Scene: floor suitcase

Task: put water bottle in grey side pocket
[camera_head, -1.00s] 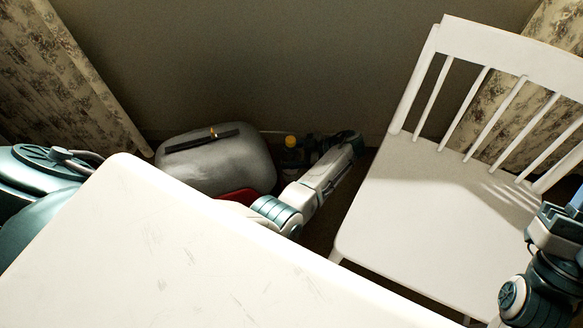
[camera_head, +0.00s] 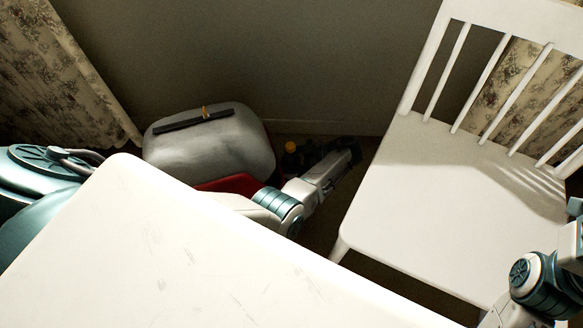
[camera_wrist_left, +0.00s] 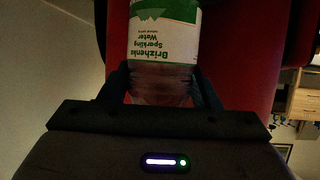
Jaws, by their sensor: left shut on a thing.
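A clear water bottle (camera_wrist_left: 165,50) with a green and white label is between the fingers of my left gripper (camera_wrist_left: 163,84) in the left wrist view. The gripper is shut on it, with a red surface (camera_wrist_left: 240,60) close behind. The bottle's ends are out of that view. In the head view my left gripper (camera_head: 308,156) is small and dark, low beyond the table. I cannot make out a side pocket. My right gripper is out of view.
A white table (camera_head: 150,250) fills the lower left and hides part of the floor and my left arm. A white chair (camera_head: 440,190) stands right of my left arm. A red case (camera_head: 232,184) lies below the grey bag. The wall is behind.

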